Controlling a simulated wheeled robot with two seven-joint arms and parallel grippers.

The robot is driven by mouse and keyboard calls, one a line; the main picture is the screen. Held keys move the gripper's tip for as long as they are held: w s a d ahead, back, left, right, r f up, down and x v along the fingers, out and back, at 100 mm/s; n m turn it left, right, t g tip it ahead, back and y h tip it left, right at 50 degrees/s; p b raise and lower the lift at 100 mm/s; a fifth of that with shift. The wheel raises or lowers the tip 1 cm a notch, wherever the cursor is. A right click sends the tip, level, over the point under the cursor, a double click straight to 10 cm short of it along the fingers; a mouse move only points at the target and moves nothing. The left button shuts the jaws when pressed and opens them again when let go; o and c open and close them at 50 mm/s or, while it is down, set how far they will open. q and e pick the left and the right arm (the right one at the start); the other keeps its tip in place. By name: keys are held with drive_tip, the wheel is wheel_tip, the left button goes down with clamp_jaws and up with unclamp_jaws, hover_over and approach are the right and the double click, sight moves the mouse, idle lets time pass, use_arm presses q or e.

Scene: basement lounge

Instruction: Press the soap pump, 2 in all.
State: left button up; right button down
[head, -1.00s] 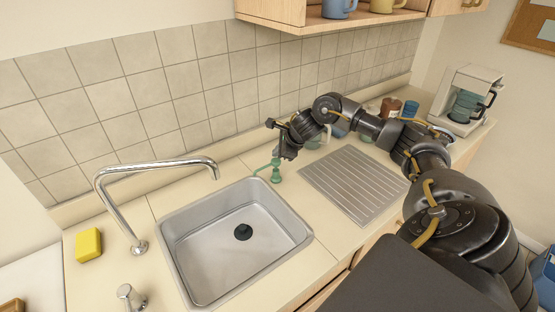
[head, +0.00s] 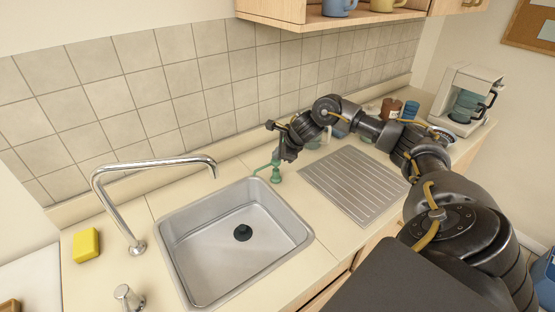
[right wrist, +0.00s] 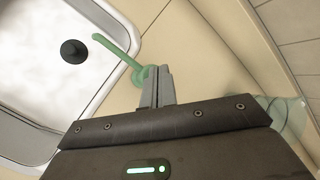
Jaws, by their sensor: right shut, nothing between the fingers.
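The green soap pump (head: 276,176) stands on the counter by the sink's back right corner. Its thin spout points left over the rim. My right gripper (head: 287,157) is shut and empty, fingers pointing down, right at the pump head and partly hiding it. In the right wrist view the closed fingertips (right wrist: 158,72) overlap the pump head, with the green spout (right wrist: 118,50) running up and left. I cannot tell whether they touch it or how far the head is pressed. My left gripper is not in view.
The steel sink (head: 190,278) has a tall chrome faucet (head: 150,165) on its left. A yellow sponge (head: 87,245) lies far left. A ribbed drainboard (head: 352,185) lies right of the sink. Jars (head: 391,108) and a coffee maker (head: 468,98) stand at the back right.

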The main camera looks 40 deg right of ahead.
drive_tip(key=shift+f+b, duration=0.9)
drive_tip(key=shift+f, duration=0.05)
idle(0.6)
idle(0.4)
drive_tip(key=shift+r+p, duration=0.95)
drive_tip(key=shift+r, duration=0.45)
drive_tip(key=shift+r, duration=0.1)
wheel_tip(320, 180, up, 5)
drive_tip(key=p, duration=0.3)
drive_tip(key=shift+p, duration=0.3)
idle(1.6)
